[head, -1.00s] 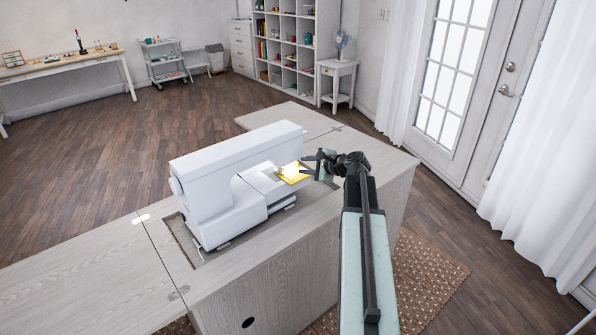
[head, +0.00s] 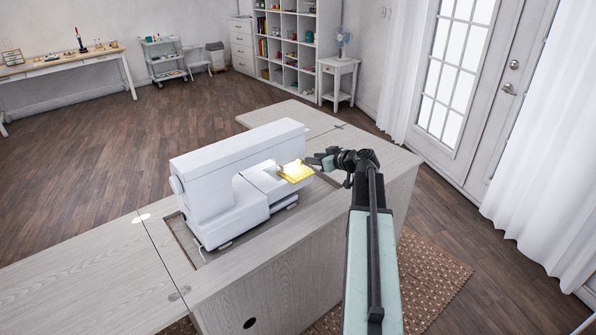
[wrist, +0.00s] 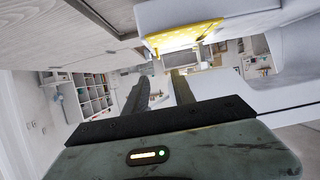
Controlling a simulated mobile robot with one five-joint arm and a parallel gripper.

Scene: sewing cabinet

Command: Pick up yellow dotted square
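The yellow dotted square (head: 296,171) lies on the bed at the needle end of the white sewing machine (head: 232,165), with one edge sticking out. In the wrist view the yellow dotted square (wrist: 186,36) shows white dots and appears just above my fingertips in the picture. My gripper (head: 312,160) is beside the square's right side in the head view. In the wrist view my gripper (wrist: 160,78) has its two dark fingers apart with nothing between them. Whether a fingertip touches the square cannot be told.
The machine sits in a recess of the grey wooden cabinet (head: 285,255). The cabinet top is bare to the right and behind the machine. A patterned rug (head: 435,275) lies on the floor beside it. Shelves (head: 290,45) and a side table (head: 338,80) stand far back.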

